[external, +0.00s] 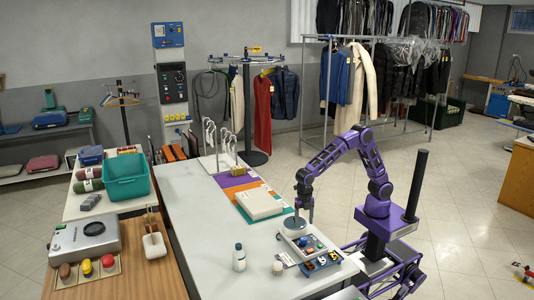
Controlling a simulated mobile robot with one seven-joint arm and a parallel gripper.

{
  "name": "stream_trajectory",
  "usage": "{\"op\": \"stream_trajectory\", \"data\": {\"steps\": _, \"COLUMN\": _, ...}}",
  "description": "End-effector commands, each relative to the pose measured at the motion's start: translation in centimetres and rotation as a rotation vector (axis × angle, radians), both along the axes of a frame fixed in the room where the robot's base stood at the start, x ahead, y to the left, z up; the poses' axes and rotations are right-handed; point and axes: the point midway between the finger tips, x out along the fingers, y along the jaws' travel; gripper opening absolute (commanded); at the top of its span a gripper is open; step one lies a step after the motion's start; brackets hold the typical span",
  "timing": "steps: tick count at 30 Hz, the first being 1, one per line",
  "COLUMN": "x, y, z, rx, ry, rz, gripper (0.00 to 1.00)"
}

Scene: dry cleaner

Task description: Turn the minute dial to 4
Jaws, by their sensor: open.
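My gripper (304,212) points down over the near part of the long grey table, just above a round, light grey dial-like disc (293,229). The gripper is open, but its fingers are small, and I cannot tell whether they touch the disc. A pale panel or tray (318,240) with small red, blue and dark parts lies beside the disc. A dark control panel (173,82) with a round gauge and knobs hangs on the back wall, far from my gripper. No dial markings are readable, so I cannot tell which part is the minute dial or its setting.
A white bottle (239,258) and a small jar (278,267) stand left of the panel. A pale flat box (259,203) lies behind the disc. The grey table's left part (205,240) is clear. A teal bin (125,177) stands on the left counter.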

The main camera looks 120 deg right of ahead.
Motion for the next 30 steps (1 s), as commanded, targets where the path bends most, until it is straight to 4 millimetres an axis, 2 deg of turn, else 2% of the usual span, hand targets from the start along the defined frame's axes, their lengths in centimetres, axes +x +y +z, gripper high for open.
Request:
{"op": "stream_trajectory", "data": {"steps": 1, "x": -0.1, "y": 0.0, "z": -1.5, "rx": 0.0, "ry": 0.005, "rz": 0.0, "gripper": 0.72}}
{"op": "stream_trajectory", "data": {"steps": 6, "x": -0.2, "y": 0.0, "z": -5.1, "rx": 0.0, "ry": 0.003, "rz": 0.001, "gripper": 0.72}}
{"op": "stream_trajectory", "data": {"steps": 12, "x": -0.3, "y": 0.1, "z": -8.1, "rx": -0.001, "ry": 0.001, "rz": 0.002, "gripper": 0.72}}
{"op": "stream_trajectory", "data": {"steps": 18, "x": -0.3, "y": 0.1, "z": -9.4, "rx": -0.001, "ry": -0.001, "rz": 0.001, "gripper": 0.72}}
{"op": "stream_trajectory", "data": {"steps": 26, "x": -0.3, "y": 0.1, "z": -9.4, "rx": -0.001, "ry": -0.001, "rz": 0.001, "gripper": 0.72}}
{"op": "stream_trajectory", "data": {"steps": 30, "x": -0.3, "y": 0.1, "z": -9.4, "rx": -0.001, "ry": -0.001, "rz": 0.0, "gripper": 0.51}}
